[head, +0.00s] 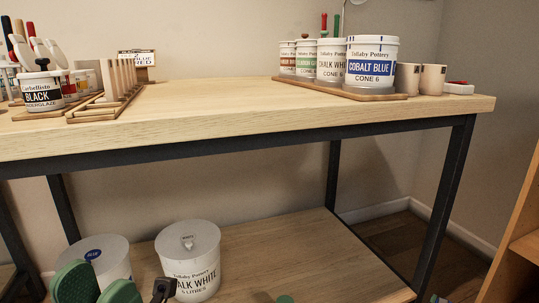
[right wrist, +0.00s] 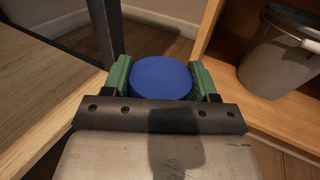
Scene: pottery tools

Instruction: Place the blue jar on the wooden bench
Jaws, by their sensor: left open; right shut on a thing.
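The blue jar (right wrist: 161,77) shows in the right wrist view as a round blue top between the green pads of my right gripper (right wrist: 160,79), which is shut on it. Its sides are mostly hidden. The wooden bench (head: 215,105) spans the head view, with a pale top on a dark metal frame. My left gripper (head: 98,288) is open at the lower left of the head view, below the bench top, in front of the tubs on the lower shelf. The blue jar cannot be made out in the head view.
On the bench, a board (head: 375,95) of labelled tubs, including Cobalt Blue, stands at right beside two cups. A black-labelled jar (head: 42,91) and wooden rack (head: 120,80) stand at left. The middle is clear. A white tub (head: 188,250) stands below; a grey bucket (right wrist: 278,60) sits on a side shelf.

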